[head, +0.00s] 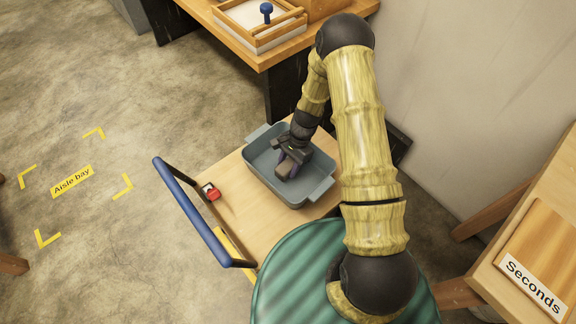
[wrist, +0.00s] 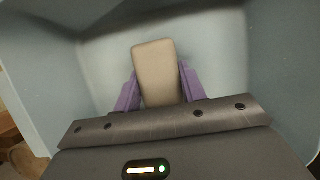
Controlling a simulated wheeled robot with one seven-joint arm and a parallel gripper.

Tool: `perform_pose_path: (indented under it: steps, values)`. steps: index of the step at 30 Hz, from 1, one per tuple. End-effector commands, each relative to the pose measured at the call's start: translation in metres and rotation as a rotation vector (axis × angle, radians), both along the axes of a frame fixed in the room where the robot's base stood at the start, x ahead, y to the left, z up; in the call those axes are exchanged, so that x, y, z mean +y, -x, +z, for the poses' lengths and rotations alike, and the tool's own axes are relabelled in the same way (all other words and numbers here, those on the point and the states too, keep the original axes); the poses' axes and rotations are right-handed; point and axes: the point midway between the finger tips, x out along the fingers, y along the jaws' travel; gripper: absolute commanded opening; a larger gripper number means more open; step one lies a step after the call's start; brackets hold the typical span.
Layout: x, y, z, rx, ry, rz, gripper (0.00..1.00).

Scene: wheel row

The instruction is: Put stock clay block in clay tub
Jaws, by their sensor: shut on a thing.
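The clay tub (head: 262,172) is a grey-blue open tub with a handle at each end, standing on the wooden trolley top in the head view. In the wrist view its pale inner floor (wrist: 220,60) and walls surround my gripper. My gripper (head: 288,166) reaches down inside the tub. In the wrist view its purple fingers (wrist: 158,95) are shut on the stock clay block (wrist: 155,70), a tan block with rounded corners. The block is inside the tub's walls; I cannot tell whether it touches the floor. In the head view the block is mostly hidden by my gripper.
The trolley (head: 228,185) has a blue push handle (head: 190,212) on its left, and a small red object (head: 211,192) lies near it. A bench with a wooden-framed tray (head: 262,38) stands behind. A table with a "Seconds" board (head: 535,285) is at right. Open floor lies left.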

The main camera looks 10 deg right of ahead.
Motion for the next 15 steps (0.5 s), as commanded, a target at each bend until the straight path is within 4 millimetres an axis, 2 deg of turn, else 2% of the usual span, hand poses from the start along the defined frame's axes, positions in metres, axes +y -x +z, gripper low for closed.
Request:
perform_pose_path:
  steps: [11,12,15]
  values:
    - [0.0003,-0.0005,-0.0049,-0.001,-0.001,0.001,0.07]
    - [0.0001,-0.0004,-0.0056,-0.001,-0.001,0.001,0.43]
    - [0.0002,-0.0005,-0.0048,-0.002,0.000,0.001,0.62]
